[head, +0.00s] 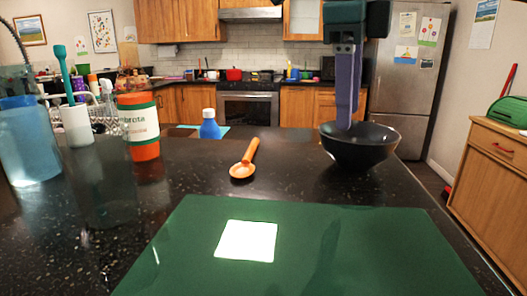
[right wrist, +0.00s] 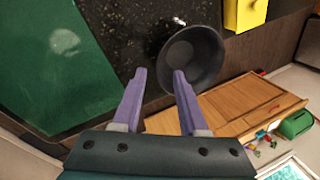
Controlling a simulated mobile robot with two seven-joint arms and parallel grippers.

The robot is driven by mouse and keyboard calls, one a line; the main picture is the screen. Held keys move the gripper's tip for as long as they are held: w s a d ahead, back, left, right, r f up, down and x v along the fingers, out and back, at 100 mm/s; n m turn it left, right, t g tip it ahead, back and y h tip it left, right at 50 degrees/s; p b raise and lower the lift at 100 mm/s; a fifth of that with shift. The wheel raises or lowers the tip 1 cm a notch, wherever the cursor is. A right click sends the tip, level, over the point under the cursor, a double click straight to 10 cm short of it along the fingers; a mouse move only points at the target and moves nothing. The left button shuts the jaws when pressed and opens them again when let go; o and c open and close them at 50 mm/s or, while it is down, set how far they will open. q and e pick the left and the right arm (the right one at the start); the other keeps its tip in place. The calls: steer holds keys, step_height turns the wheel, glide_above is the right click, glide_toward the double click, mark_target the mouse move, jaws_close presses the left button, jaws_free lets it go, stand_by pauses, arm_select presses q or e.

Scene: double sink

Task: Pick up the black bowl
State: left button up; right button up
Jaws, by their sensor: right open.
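The black bowl (head: 362,150) sits upright on the dark speckled counter at the right in the head view. It also shows in the right wrist view (right wrist: 200,60), empty, just beyond my fingers. My right gripper (head: 346,124) points down over the bowl with its purple fingers. In the right wrist view my right gripper (right wrist: 160,74) is open with nothing between its fingers. One finger overlaps the bowl's inside there, and the other lies outside its rim. I cannot tell whether a finger touches the bowl. My left gripper is not in view.
A green board (head: 330,250) covers the near counter. A yellow object (right wrist: 245,14) shows near the bowl.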

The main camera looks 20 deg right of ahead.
mark_target(347, 142)
steer(key=p+x, duration=0.1)
steer(key=x, duration=0.6)
steer(key=shift+c, duration=0.4)
jaws_close()
stand_by(0.9)
